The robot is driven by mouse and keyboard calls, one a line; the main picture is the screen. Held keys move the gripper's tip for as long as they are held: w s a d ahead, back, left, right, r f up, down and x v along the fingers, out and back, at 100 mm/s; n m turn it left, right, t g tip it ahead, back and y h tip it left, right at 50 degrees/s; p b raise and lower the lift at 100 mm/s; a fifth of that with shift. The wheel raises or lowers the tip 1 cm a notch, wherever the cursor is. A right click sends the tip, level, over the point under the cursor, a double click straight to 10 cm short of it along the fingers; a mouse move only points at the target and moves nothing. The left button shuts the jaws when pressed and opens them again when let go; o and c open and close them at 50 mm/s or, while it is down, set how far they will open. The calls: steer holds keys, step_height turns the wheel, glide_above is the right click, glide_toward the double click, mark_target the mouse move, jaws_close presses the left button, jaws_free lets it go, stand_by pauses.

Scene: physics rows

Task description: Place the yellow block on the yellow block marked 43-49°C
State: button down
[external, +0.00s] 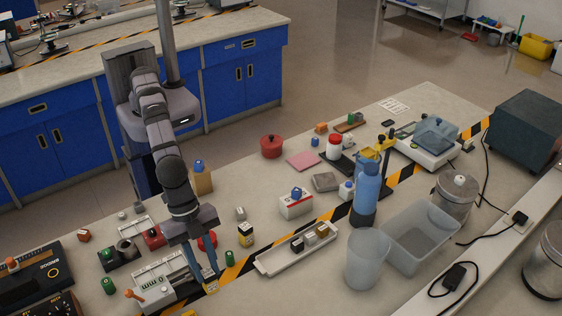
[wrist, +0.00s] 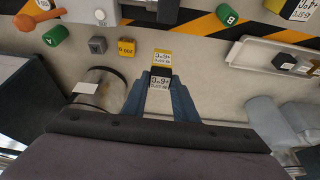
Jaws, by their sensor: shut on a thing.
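My gripper (external: 209,278) points down near the front edge of the bench, by the striped tape. In the wrist view its blue fingers (wrist: 160,84) are shut on a small block (wrist: 160,82) with a white printed label and a dark strip. Just beyond the fingertips is a yellow block (wrist: 161,56) with a white label showing upside-down print. The two line up in the wrist view; I cannot tell whether they touch. In the external view a bit of yellow (external: 212,288) shows at the fingertips, and the fingers hide most of it.
A white tray (external: 268,268) with several small blocks lies right of my gripper. Green cylinders (external: 230,257), a yellow block with a dark label (external: 246,235) and a grey block (external: 240,213) stand nearby. A clear cup (external: 364,262) and bin (external: 420,240) are farther right.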

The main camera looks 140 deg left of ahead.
mark_target(206, 270)
step_height(206, 270, up, 4)
steer(key=shift+r+p, duration=0.1)
steer(key=shift+p, duration=0.35)
steer(key=shift+r, duration=0.15)
